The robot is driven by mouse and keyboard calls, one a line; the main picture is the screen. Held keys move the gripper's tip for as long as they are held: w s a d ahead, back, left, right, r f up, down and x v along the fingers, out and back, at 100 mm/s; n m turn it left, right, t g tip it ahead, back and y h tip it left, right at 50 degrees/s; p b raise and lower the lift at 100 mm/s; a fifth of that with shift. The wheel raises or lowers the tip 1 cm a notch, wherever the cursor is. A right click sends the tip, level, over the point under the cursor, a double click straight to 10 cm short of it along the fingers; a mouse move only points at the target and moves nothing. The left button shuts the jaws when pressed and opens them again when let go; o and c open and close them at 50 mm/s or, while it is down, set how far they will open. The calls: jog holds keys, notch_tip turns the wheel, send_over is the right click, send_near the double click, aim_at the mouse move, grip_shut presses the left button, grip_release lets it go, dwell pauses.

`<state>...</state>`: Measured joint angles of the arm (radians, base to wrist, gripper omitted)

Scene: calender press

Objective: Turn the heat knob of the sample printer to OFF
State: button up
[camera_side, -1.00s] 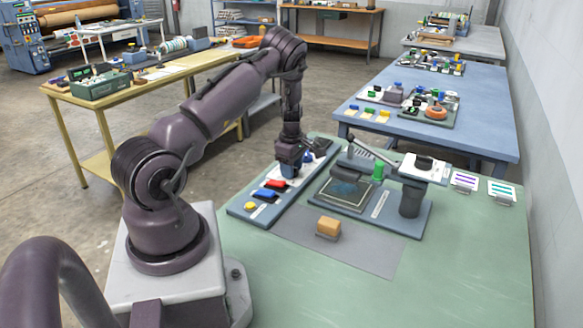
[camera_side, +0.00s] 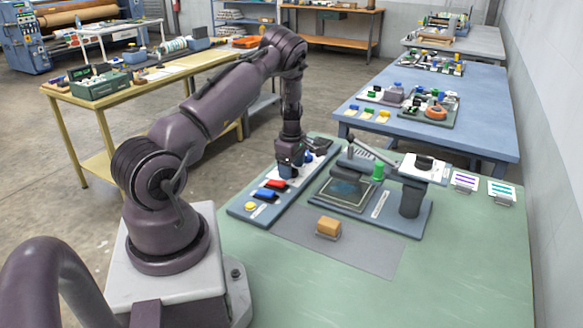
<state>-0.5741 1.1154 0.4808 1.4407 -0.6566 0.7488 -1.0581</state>
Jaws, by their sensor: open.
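The sample printer (camera_side: 372,205) stands on a blue-grey base on the green table, with a dark framed plate, a lever, a green cylinder (camera_side: 378,171) and a white head. A black knob (camera_side: 424,162) sits on top of the white head; I cannot read any marking, so I cannot tell whether it is the heat knob or how it is set. My gripper (camera_side: 288,172) points down over the far part of the control strip (camera_side: 238,210) left of the printer. It is open. A blue part shows at its fingertips; I cannot tell whether they touch it.
The strip carries red (camera_side: 275,184), blue (camera_side: 265,194) and yellow (camera_side: 250,207) parts near my gripper. An orange-brown block (camera_side: 328,226) lies on the grey mat (camera_side: 365,255) in front. Two striped cards (camera_side: 464,182) stand at right. The table's front right is clear.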

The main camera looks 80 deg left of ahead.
notch_tip(320, 180, up, 13)
jog(key=shift+f, duration=0.2)
dwell(0.5)
jog(key=s+d+r+m+t, duration=0.2)
jog(key=d+r+m, duration=0.4)
jog(key=d+m, duration=0.3)
jog(key=s+d+r+m+t, duration=0.1)
jog(key=s+d+r+m, duration=0.4)
jog(key=d, duration=1)
jog(key=s+d+r+m+t, duration=0.2)
jog(key=s+d+r+m, duration=0.1)
jog(key=d+r+m, duration=0.6)
jog(key=d+m, duration=0.4)
jog(key=shift+s+t, duration=0.25)
jog(key=shift+t, duration=0.05)
